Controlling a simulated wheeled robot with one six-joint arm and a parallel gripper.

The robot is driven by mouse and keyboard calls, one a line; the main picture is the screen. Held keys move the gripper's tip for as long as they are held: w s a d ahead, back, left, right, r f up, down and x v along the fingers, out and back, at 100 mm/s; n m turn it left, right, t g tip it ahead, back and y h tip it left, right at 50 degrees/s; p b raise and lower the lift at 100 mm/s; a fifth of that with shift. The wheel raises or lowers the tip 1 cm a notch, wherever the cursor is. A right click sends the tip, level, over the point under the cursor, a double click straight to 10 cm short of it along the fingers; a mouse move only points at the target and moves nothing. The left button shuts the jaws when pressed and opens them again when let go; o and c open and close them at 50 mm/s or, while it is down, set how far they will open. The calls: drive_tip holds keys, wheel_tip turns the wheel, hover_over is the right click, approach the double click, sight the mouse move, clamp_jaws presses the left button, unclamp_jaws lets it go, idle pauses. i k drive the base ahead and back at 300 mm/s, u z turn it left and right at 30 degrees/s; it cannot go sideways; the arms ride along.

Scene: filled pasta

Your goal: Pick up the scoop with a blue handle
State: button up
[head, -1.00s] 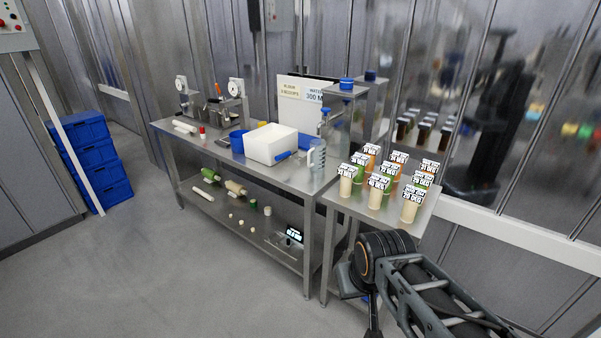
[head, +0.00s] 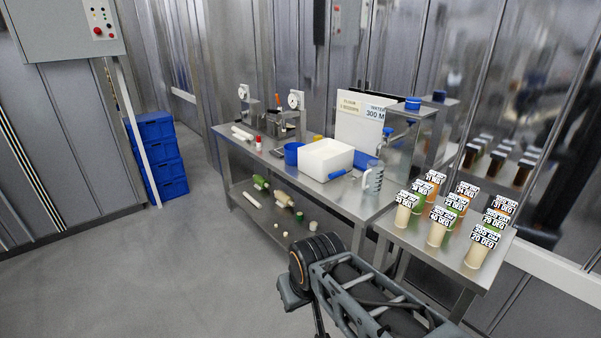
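A small blue bar (head: 337,174) lies on the steel table at the front right corner of the white tub (head: 326,158). It looks like the blue handle of a scoop, but the scoop's bowl cannot be made out. My arm (head: 365,295) reaches in from the bottom right, in front of the table. The fingers of my gripper do not show, and nothing is seen held.
On the steel table (head: 258,166) are a blue cup (head: 292,152) and a clear measuring jug (head: 373,177). A side table at right carries several labelled containers (head: 439,226). Blue crates (head: 156,157) stand at left. The floor at left is clear.

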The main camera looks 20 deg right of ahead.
sight(348, 178)
drive_tip(key=u, duration=0.25)
drive_tip(key=i, duration=1.05)
drive_tip(key=z, duration=0.4)
drive_tip(key=i, duration=0.8)
drive_tip(key=z, duration=1.25)
drive_tip(key=i, duration=0.4)
drive_tip(key=z, duration=0.3)
